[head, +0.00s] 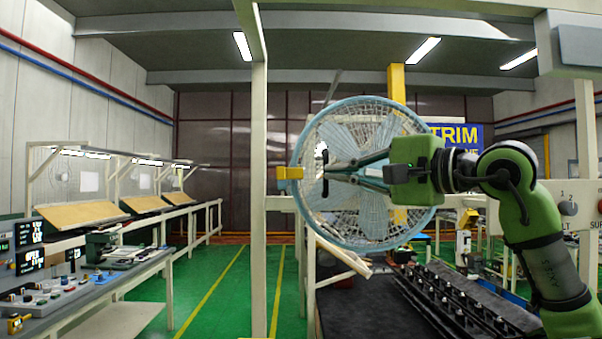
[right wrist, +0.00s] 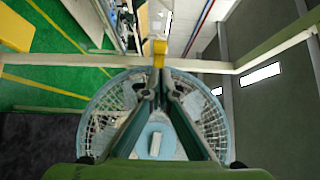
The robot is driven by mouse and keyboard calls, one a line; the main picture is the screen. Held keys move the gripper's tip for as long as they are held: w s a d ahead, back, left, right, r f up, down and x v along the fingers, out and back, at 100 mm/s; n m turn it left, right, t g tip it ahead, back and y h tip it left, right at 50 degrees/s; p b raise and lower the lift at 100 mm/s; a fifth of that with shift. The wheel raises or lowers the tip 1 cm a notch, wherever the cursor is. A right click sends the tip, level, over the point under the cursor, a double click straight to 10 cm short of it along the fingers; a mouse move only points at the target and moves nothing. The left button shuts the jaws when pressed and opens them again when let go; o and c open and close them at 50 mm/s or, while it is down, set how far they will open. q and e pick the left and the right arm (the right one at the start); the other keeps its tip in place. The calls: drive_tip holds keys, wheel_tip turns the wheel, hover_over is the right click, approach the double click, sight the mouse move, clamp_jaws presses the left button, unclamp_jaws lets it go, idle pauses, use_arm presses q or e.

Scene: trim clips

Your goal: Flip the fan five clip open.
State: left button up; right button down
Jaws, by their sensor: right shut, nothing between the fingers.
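A round fan (head: 365,222) with a pale blue rim and wire cage stands upright in the middle of the head view. A yellow clip (head: 290,173) sticks out at the left edge of its rim; it also shows just past the rim in the right wrist view (right wrist: 160,47). No number on it can be read, and whether it is open is unclear. My right gripper (head: 325,172) is shut and empty across the fan's face, its fingertips pointing at the clip, seemingly a short gap away. The gripper hides part of the fan. My left gripper is not in view.
A cream post (head: 259,200) stands just left of the clip. A bench (head: 110,270) with controls and small parts is at the left. A dark conveyor-like bed (head: 460,300) lies below right. Green floor with yellow lines (head: 215,290) is clear between.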

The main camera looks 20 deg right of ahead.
sight(301, 172)
drive_tip(key=shift+d, duration=0.3)
drive_tip(key=shift+w, duration=0.1)
drive_tip(key=p+x, duration=0.4)
drive_tip(key=x, duration=0.6)
drive_tip(key=shift+p, duration=0.3)
drive_tip(key=shift+d+h, duration=0.1)
drive_tip(key=shift+h, duration=0.2)
